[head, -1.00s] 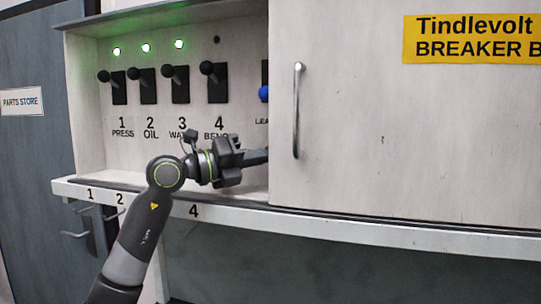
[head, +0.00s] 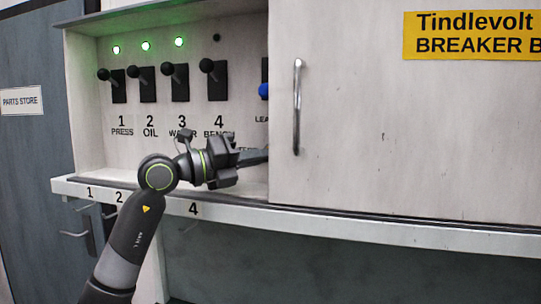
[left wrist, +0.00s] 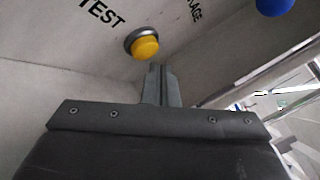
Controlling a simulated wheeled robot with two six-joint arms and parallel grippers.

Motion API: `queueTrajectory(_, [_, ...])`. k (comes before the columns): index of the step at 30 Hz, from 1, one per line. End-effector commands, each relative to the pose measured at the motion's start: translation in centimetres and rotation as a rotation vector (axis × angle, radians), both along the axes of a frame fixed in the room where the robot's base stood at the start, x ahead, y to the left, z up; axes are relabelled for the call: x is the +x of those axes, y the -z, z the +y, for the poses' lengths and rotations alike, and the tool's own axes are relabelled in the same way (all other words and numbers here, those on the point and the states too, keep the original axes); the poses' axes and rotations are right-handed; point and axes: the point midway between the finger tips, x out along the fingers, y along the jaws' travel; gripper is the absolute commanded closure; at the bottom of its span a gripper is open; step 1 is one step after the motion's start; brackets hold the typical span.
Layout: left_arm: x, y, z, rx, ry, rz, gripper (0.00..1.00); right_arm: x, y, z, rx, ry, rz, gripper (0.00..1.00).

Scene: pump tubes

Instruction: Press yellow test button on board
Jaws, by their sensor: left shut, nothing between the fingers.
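The yellow test button (left wrist: 145,47) sits in a grey ring on the pale board, beside the word TEST, in the left wrist view. In the head view it does not show. My left gripper (left wrist: 158,72) is shut and empty, its fingertips just below the button in the picture. A contact between them cannot be made out. In the head view my left gripper (head: 258,157) reaches to the right inside the open part of the breaker box, its fingertips by the sliding door's edge. My right gripper is not in view.
The sliding door (head: 400,130) with its handle (head: 297,108) covers the right of the box. Several black levers (head: 174,82) stand above my arm, with green lamps over three. A blue-knobbed lever (head: 264,91) is partly behind the door; its knob also shows in the wrist view (left wrist: 273,6).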

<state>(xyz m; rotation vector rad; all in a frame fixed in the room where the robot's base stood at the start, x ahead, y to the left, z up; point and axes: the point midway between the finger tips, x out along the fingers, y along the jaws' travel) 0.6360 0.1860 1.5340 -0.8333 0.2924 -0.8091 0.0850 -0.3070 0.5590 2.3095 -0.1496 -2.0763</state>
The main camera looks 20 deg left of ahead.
Motion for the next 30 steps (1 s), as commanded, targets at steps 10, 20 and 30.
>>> queueTrajectory(10, [-1.2,0.1,0.1,0.002,-0.001,-0.003,1.0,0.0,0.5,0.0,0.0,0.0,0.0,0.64])
queueTrajectory(20, [-4.3,0.1,0.2,0.001,-0.001,-0.003,1.0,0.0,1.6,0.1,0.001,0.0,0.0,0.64])
queueTrajectory(30, [-5.0,0.0,0.2,-0.001,0.0,0.001,1.0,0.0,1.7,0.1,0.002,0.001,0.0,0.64])
